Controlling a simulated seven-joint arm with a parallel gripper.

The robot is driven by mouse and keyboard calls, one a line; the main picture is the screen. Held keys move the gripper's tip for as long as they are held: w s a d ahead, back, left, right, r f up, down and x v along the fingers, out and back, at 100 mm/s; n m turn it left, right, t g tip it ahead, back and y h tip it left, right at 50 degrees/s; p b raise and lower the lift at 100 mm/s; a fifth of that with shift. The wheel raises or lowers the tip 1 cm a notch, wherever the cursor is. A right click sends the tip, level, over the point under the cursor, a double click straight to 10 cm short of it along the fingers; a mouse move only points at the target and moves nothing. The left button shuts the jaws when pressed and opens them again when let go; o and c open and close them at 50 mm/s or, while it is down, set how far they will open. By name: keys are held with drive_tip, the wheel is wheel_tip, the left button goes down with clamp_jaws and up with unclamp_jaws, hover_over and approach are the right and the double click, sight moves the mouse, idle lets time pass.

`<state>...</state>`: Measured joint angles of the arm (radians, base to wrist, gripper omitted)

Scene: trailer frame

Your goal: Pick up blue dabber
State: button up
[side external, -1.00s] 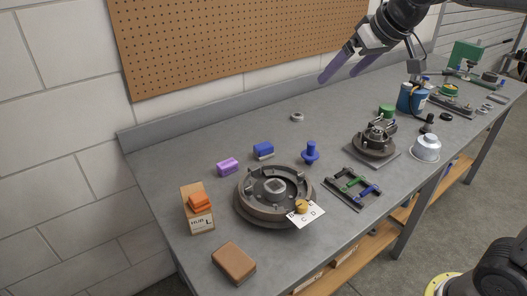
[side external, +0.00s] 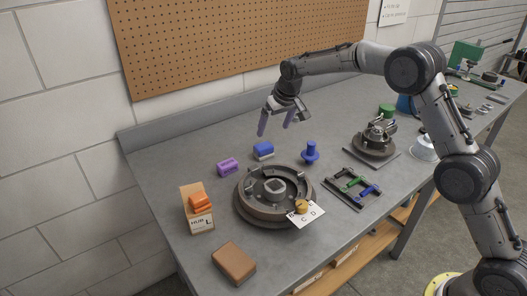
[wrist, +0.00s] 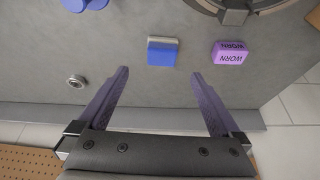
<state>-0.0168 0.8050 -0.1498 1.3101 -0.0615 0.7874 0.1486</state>
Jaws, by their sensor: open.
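Two blue things stand on the grey bench, and I cannot tell for certain which is the dabber. One is a blue block with a pale grey strip (side external: 263,149), also in the wrist view (wrist: 163,53). The other is a round-flanged blue piece with an upright knob (side external: 310,152), partly cut off at the top of the wrist view (wrist: 84,4). My gripper (side external: 275,131) is open and empty above the bench, near the block. In the wrist view the block lies just ahead of the gap between my fingertips (wrist: 160,72).
A purple block marked WORN (side external: 228,166) sits left of the blue block. A round metal drum assembly (side external: 245,209) is in front of it. A small ring (wrist: 76,81) lies near the back wall. A black frame (side external: 343,199) is to the right.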

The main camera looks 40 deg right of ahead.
sight(267, 149)
drive_tip(key=x, duration=0.6)
drive_tip(key=shift+f, duration=0.15)
drive_tip(key=shift+s+a+x, duration=0.1)
drive_tip(key=shift+s+x, duration=0.05)
drive_tip(key=shift+x, duration=1.2)
drive_tip(key=shift+s+a+x, duration=0.15)
drive_tip(key=shift+x, duration=1.25)
drive_tip(key=shift+f, duration=0.1)
drive_tip(key=c, duration=1.3)
